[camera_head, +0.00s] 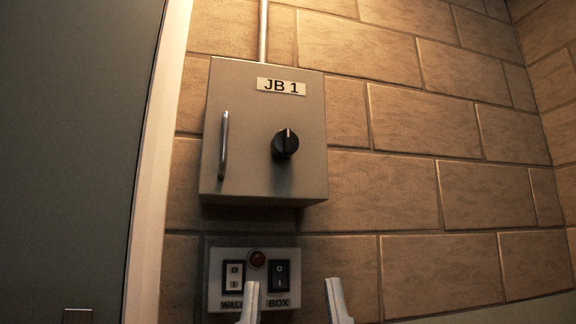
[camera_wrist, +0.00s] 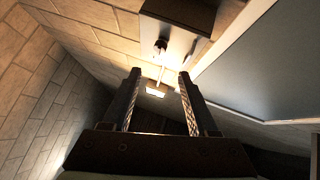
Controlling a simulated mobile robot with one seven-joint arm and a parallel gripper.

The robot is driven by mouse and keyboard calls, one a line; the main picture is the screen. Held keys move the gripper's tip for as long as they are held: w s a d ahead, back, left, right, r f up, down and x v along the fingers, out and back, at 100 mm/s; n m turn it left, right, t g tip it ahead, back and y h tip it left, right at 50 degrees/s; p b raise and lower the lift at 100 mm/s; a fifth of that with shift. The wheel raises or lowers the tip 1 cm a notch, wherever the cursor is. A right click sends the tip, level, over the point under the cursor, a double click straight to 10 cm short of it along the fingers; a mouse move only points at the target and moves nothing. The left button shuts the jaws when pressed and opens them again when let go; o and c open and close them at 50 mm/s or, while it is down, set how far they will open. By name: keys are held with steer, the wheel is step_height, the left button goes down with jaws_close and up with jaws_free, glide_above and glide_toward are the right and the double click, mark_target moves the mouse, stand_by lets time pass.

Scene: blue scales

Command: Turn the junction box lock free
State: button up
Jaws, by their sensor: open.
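The junction box (camera_head: 240,100) is a grey box on the brick wall, labelled JB 1. Its lock is a black round knob (camera_head: 285,144) on the box front, with a pale mark pointing up. My gripper (camera_head: 293,290) is open and empty; its two fingertips show at the bottom of the head view, below the box and apart from it. In the wrist view my gripper (camera_wrist: 158,76) is also open, and a dark knob (camera_wrist: 161,46) shows beyond the fingertips, near the gap between them.
A vertical handle (camera_head: 223,146) is on the box's left side. Below the box is a switch panel (camera_head: 214,290) with WALL and BOX rockers and a reddish lamp (camera_head: 257,259); my fingers partly overlap it. A conduit (camera_head: 263,30) rises above the box. A pale door frame (camera_head: 155,170) stands left.

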steer(key=shift+o, duration=0.9)
steer(key=w+d+r+n+g+y+p, duration=0.1)
steer(key=r+p, duration=0.4)
steer(key=p, duration=0.5)
steer(key=w+d+r+n+g+y+p, duration=0.1)
steer(key=w+r+g+p, duration=0.2)
steer(key=p, duration=0.8)
step_height(320, 180, up, 2)
steer(key=shift+w+n+g, duration=0.3)
steer(key=shift+w+n, duration=0.1)
steer(key=shift+w, duration=0.05)
steer(key=n+g+y+p, duration=0.2)
steer(key=g+p, duration=0.2)
steer(key=p, duration=1.6)
glide_toward(288, 137)
steer(key=s, duration=0.2)
steer(key=p, duration=0.4)
steer(key=p+x, duration=0.4)
steer(key=x, duration=0.6)
steer(key=shift+w+d+r+p, duration=0.1)
steer(key=shift+w+r+p, duration=0.05)
steer(key=shift+w+p, duration=0.3)
steer(key=shift+w+a, duration=0.2)
steer(key=shift+w, duration=0.45)
jaws_close()
